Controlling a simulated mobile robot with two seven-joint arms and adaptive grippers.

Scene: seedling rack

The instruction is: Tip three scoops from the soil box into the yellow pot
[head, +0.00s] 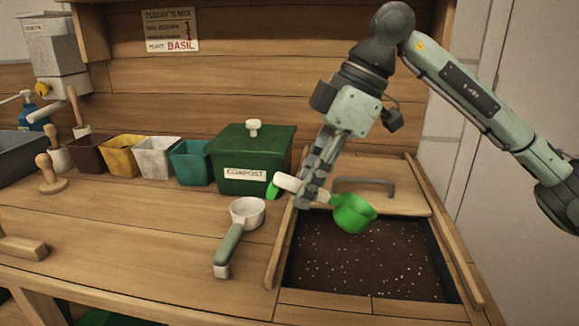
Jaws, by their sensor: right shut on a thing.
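My right gripper (312,195) is shut on the handle of a green scoop (353,212) and holds it above the left back part of the soil box (290,250). The scoop's cup hangs over the dark, white-speckled soil (370,264). I cannot see what is inside the cup. The yellow pot (121,156) stands at the left back of the bench, in a row between a brown pot (88,153) and a white pot (156,157). My left gripper is out of view.
A white scoop with a grey-green handle (231,243) lies left of the soil box. A green compost box (252,170) and teal pot (191,163) stand between the yellow pot and my right gripper. A wooden lid (395,190) with a grey handle lies behind the soil.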

